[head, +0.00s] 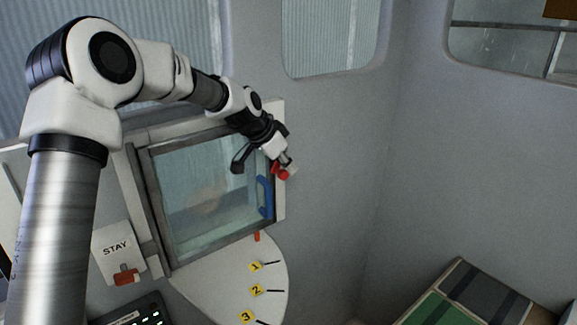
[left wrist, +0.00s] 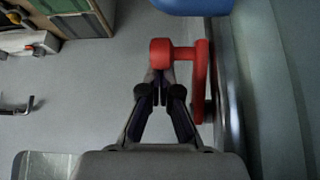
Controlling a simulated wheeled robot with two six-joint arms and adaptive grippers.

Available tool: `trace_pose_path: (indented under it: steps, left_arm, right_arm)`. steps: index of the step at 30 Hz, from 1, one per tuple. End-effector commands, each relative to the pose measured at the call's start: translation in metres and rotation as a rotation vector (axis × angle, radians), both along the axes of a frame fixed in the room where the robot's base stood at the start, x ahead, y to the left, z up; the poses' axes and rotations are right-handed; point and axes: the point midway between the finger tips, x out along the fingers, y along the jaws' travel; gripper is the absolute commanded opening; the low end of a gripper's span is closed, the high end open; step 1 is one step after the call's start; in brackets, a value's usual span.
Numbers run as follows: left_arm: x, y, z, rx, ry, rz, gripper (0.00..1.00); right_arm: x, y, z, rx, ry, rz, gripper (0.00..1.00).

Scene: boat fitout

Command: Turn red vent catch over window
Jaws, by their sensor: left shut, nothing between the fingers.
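The red vent catch (head: 283,174) is at the right edge of the window (head: 212,190), above the blue handle (head: 265,197). In the left wrist view the catch (left wrist: 203,85) has a long red arm lying along the frame edge and a round knob sticking out to the left. My left gripper (head: 284,160) is at the catch, its fingers shut with nothing between them. In the left wrist view the closed fingertips (left wrist: 159,80) are right by the knob; I cannot tell whether they touch it. My right gripper is not in view.
A white plate marked STAY (head: 112,240) with a red piece is left of the window. A white quarter dial (head: 240,280) with numbered yellow marks is below it. A green-topped box (head: 440,312) stands at the lower right. The grey wall right of the window is clear.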

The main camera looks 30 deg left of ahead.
Motion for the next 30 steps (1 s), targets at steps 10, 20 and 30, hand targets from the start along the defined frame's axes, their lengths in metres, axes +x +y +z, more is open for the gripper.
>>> trace_pose_path:
  steps: [10,20,30]
  left_arm:
    - [0.004,-0.001,0.003,0.001,-0.001,0.0,0.0]
    - [0.014,-0.006,0.006,0.0,0.001,0.0,0.0]
    - [0.015,-0.008,0.005,0.001,0.001,0.003,0.0]
  right_arm:
    - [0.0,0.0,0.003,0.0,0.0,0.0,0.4]
    - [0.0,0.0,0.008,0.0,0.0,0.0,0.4]
    - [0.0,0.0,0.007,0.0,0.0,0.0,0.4]
